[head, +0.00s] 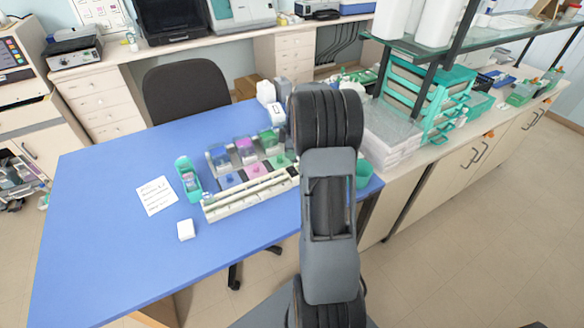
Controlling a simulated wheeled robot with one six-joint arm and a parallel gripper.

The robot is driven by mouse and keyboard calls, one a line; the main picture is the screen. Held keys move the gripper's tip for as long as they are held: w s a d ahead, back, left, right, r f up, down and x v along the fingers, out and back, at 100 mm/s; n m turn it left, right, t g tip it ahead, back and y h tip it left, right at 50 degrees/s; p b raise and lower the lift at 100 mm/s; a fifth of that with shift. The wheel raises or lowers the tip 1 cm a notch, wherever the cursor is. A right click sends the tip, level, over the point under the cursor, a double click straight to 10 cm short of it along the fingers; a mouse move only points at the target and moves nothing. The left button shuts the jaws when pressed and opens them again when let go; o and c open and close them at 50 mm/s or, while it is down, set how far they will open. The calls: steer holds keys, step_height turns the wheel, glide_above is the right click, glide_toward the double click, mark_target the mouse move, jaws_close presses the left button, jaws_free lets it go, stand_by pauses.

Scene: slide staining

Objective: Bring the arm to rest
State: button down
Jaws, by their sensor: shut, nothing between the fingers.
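My arm rises through the middle-right of the head view, a grey link between dark ribbed joints, in front of the right end of the blue table (110,235). My gripper does not show in this view, so I cannot see its fingers. On the table stands a staining set with blue, purple and green-tinted clear jars (244,150) and coloured pads in front of them. A long white rack (250,196) lies along its near side. A green holder (188,180) stands to the left. My arm hides part of the table's right end.
A written white card (157,196) and a small white block (186,230) lie on the table. A dark chair (186,92) stands behind it. Clear stacked boxes (392,135) and teal trays (430,88) crowd the right bench. The table's left and front are clear.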

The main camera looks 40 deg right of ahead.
steer(key=shift+r+p, duration=0.4)
steer(key=shift+r, duration=0.55)
steer(key=shift+m, duration=0.9)
steer(key=s+f+m, duration=0.1)
steer(key=m, duration=0.1)
steer(key=s+a+m, duration=0.1)
steer(key=shift+s+f+m+g, duration=0.2)
steer(key=shift+f+m+g, duration=0.15)
steer(key=shift+m+g, duration=0.05)
steer(key=s+a+r+m+t, duration=0.1)
steer(key=s+a+r, duration=0.3)
steer(key=a, duration=0.3)
steer(key=s+a+r+m+t+h, duration=0.1)
steer(key=s+a+r+m, duration=0.1)
steer(key=s+a+r, duration=0.2)
steer(key=s+a+r+m+t, duration=0.1)
steer(key=s+a+r, duration=0.4)
steer(key=a, duration=0.6)
steer(key=shift+s+a+m+t, duration=0.25)
steer(key=shift+s+m+t, duration=0.25)
steer(key=shift+s, duration=0.7)
